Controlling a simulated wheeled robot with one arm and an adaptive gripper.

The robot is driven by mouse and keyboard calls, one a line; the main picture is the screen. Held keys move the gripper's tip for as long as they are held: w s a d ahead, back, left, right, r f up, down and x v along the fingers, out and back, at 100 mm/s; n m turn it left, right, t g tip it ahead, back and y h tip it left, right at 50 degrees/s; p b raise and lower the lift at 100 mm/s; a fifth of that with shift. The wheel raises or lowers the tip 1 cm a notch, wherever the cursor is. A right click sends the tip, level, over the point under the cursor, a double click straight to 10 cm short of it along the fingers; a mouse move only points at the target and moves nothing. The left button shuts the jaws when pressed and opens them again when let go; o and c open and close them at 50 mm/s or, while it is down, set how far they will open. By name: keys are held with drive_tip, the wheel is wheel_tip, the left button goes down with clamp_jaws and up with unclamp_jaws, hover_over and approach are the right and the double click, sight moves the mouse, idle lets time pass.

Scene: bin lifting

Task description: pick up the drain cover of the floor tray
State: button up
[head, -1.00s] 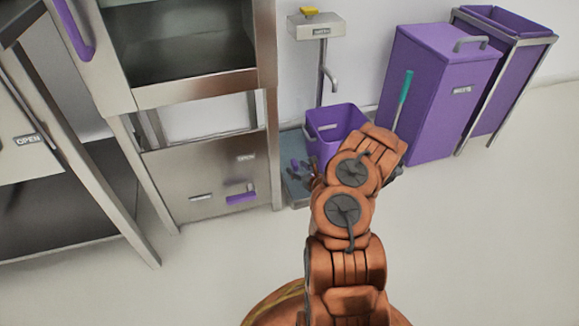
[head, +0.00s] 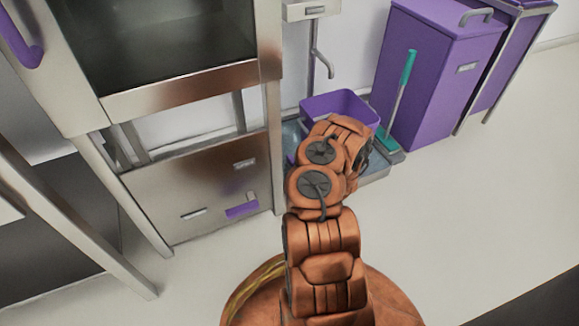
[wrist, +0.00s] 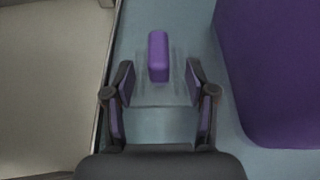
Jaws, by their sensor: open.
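The drain cover shows in the wrist view as a purple upright handle (wrist: 158,56) on a faint slotted patch of the blue-grey floor tray (wrist: 225,158). My gripper (wrist: 159,82) is open in the wrist view. Its two dark fingers with purple pads stand left and right, with the handle between and just ahead of their tips. I see no contact with the handle. In the head view my arm hides the gripper and the drain cover. The floor tray (head: 376,173) shows there beside my arm.
A purple bucket (head: 341,101) stands in the tray; in the wrist view its wall (wrist: 275,70) is close on the right. A teal-handled tool (head: 400,90) leans at the tray's right. A purple bin (head: 440,75) stands behind. A steel cabinet (head: 205,190) is to the left. Open floor lies right.

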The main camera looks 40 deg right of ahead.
drive_tip(key=shift+r+b+x, duration=0.15)
drive_tip(key=shift+b+x, duration=0.75)
drive_tip(key=shift+x, duration=0.45)
drive_tip(key=shift+r+b+x, duration=0.15)
drive_tip(key=shift+b+x, duration=0.75)
drive_tip(key=shift+x, duration=0.45)
drive_tip(key=shift+w, duration=0.1)
drive_tip(key=shift+c, duration=0.3)
clamp_jaws()
